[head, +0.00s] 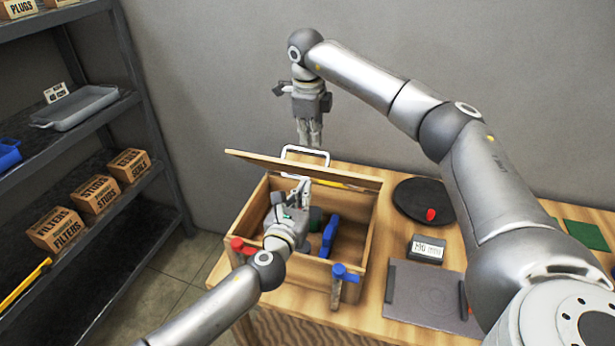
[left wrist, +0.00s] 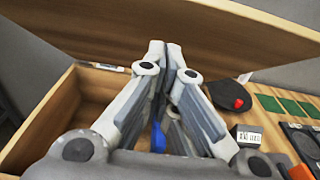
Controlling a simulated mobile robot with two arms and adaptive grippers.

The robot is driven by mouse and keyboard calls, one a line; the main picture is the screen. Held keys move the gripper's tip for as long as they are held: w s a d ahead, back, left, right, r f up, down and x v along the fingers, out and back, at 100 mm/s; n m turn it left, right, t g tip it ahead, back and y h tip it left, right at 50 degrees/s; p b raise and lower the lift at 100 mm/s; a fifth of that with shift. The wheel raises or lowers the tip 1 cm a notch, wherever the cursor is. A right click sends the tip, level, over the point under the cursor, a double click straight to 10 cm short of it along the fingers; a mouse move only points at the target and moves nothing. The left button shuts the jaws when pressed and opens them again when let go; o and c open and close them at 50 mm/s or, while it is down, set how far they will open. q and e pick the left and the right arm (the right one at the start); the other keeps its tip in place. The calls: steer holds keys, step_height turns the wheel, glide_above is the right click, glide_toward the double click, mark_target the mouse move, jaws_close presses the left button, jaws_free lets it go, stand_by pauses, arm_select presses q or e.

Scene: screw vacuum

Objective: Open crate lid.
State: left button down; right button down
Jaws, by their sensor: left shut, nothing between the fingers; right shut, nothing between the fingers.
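The wooden crate (head: 362,240) stands on the workbench with its inside showing. Its lid (head: 345,178) is raised along the back edge and looks nearly edge-on in the head view. In the left wrist view the lid (left wrist: 110,30) is a broad brown panel behind my fingers. A white handle (head: 318,152) shows just above the lid. My left gripper (head: 303,187) is shut and empty, over the crate's opening with its tips close to the lid's inner face; I cannot tell whether they touch. My right gripper (head: 310,142) is shut and empty, pointing down above and behind the lid.
Inside the crate lies a blue tool (head: 329,237). A red clamp (head: 240,246) and a blue clamp (head: 345,272) are at its front. To the right are a black disc (head: 410,198), a labelled box (head: 427,249) and a grey mat (head: 425,295). Shelves (head: 150,90) stand left.

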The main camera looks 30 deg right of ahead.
mark_target(310, 170)
arm_select(q)
steer(key=w+d+r, duration=0.2)
steer(key=shift+w+d+r, duration=0.15)
steer(key=shift+d+r, duration=0.1)
steer(key=shift+r, duration=0.15)
steer(key=shift+r, duration=0.1)
arm_select(e)
steer(key=shift+a, duration=0.1)
